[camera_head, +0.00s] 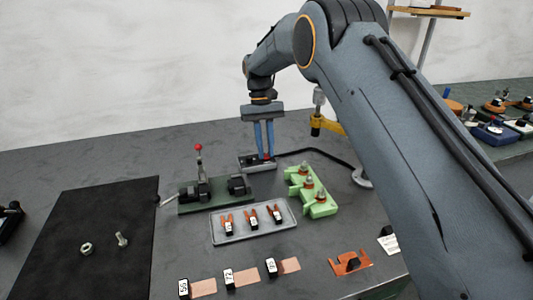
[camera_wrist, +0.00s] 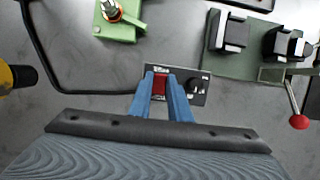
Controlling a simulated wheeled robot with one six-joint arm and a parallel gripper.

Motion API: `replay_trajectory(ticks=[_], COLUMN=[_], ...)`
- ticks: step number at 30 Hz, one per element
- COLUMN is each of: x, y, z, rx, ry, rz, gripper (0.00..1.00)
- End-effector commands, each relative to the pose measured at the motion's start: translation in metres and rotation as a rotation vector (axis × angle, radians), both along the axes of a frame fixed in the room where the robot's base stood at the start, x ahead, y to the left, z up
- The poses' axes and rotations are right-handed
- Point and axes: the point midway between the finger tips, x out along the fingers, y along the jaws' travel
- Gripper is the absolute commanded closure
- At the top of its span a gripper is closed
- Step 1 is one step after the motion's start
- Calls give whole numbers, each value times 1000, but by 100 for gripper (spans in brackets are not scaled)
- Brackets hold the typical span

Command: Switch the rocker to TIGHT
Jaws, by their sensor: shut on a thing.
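A small dark control box (camera_head: 245,163) stands on the grey bench, at the centre of the head view. It also shows in the wrist view (camera_wrist: 203,98), with a black knob (camera_wrist: 194,86) on its right. A red rocker (camera_wrist: 160,86) sits on the left part of the box. My gripper (camera_head: 264,156) points down at the box. Its two blue fingers (camera_wrist: 160,92) are shut on the red rocker, one on each side. White lettering shows beside the rocker but is too small to read. Which way the rocker is tipped cannot be told.
A dark green fixture (camera_head: 205,207) with a red-knobbed lever (camera_head: 198,148) stands left of the box. A light green block (camera_head: 318,208) with several pegs stands right. A tray (camera_head: 236,239) of clips lies in front. A black cable runs from the box.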

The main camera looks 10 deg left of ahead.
Motion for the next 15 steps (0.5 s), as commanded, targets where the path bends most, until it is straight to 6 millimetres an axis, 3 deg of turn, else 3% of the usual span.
replay_trajectory(ticks=[8,9,12,15], x=[0,0,0,0], y=[0,0,0,0], z=[1,1,1,1], rx=[0,0,0,0], ry=[1,1,1,1], rz=[0,0,0,0], gripper=[100,81,64,64])
